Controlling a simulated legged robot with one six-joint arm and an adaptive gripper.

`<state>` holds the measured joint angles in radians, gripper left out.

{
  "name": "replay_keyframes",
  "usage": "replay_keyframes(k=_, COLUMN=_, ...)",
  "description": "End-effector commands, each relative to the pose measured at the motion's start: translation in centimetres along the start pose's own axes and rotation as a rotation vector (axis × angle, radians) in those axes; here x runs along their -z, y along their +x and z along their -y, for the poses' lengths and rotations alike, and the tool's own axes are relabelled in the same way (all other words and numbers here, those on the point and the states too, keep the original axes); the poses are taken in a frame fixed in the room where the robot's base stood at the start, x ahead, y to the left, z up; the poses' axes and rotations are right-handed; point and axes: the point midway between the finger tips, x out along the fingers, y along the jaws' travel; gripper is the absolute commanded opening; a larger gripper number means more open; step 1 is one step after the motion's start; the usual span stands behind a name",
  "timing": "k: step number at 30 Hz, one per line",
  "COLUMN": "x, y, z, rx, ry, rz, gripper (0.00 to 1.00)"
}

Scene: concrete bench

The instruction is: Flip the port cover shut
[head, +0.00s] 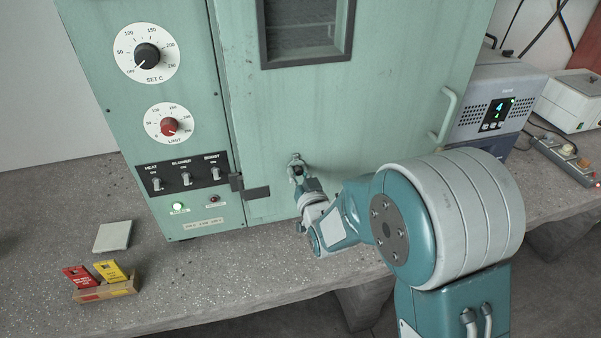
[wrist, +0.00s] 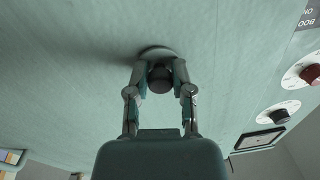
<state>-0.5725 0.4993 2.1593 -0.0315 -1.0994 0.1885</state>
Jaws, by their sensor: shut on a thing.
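The port cover (wrist: 156,51) shows in the wrist view as a small grey round piece on the green door, partly hidden behind my fingertips. In the head view the port fitting (head: 295,157) is a small pale piece low on the door, just above my gripper (head: 299,174). In the wrist view my gripper (wrist: 160,73) has both fingers closed in on a dark rounded piece at the port, one finger on each side. I cannot tell whether the cover stands open or covers the port.
The green oven door (head: 270,125) has a window above and a handle (head: 445,118) at right. A switch panel (head: 185,176) and dials are at left.

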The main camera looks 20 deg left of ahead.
Motion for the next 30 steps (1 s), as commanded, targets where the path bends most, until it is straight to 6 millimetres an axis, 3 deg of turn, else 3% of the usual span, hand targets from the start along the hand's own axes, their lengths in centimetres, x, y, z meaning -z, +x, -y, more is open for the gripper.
replay_keyframes(k=6, x=0.4, y=0.2, z=0.2, rx=0.005, ry=-0.003, rz=-0.011, gripper=0.0)
replay_keyframes(k=7, x=0.4, y=0.2, z=0.2, rx=0.005, ry=-0.003, rz=-0.011, gripper=0.39)
replay_keyframes(k=9, x=0.4, y=0.2, z=0.2, rx=0.005, ry=-0.003, rz=-0.012, gripper=0.65)
replay_keyframes(k=23, x=0.3, y=-0.4, z=0.0, rx=0.001, ry=-0.002, rz=-0.006, gripper=0.65)
replay_keyframes(k=30, x=0.2, y=-4.5, z=0.0, rx=0.001, ry=-0.002, rz=-0.004, gripper=0.65)
